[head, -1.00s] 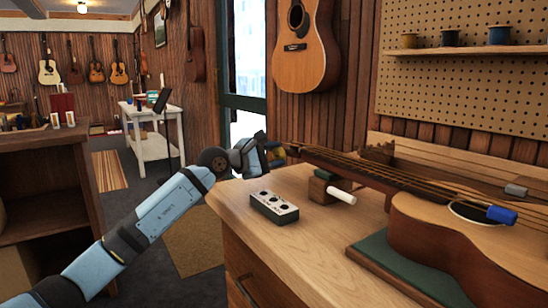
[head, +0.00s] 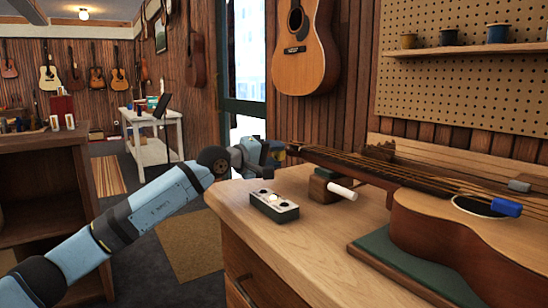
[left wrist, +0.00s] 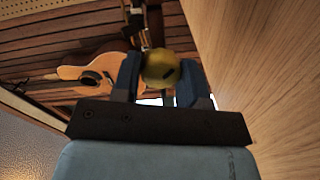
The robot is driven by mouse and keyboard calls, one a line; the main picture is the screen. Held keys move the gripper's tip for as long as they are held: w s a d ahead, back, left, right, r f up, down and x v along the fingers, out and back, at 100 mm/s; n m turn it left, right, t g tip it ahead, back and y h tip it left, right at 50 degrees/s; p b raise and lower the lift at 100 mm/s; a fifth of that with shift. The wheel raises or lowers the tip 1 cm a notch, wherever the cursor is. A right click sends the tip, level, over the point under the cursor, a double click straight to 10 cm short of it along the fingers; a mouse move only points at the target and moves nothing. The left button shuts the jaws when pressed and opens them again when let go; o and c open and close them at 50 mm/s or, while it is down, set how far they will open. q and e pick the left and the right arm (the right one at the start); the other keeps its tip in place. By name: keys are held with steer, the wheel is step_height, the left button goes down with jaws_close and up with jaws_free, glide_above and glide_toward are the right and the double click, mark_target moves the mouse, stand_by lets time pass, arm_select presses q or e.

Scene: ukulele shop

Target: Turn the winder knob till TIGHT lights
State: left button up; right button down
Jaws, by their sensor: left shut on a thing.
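My left gripper (head: 272,155) is at the headstock end of the ukulele neck, beyond the bench's far left edge. In the left wrist view, my left gripper (left wrist: 159,78) is shut on a round yellow winder knob (left wrist: 158,66), one finger on each side of it. A dark mark shows on the knob's face. The knob is mostly hidden by my gripper in the head view. A small indicator box (head: 274,207) with three round lamps lies on the bench. Its middle lamp glows whitish; the outer two look dark. Its lettering is too small to read. My right gripper is not in view.
A blue piece (head: 506,208) sits near the sound hole. The bench top (head: 320,240) in front is clear.

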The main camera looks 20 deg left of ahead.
arm_select(q)
steer(key=shift+f+m, duration=0.1)
steer(key=shift+m, duration=0.2)
stand_by(0.4)
steer(key=o, duration=0.6)
steer(key=shift+o, duration=0.2)
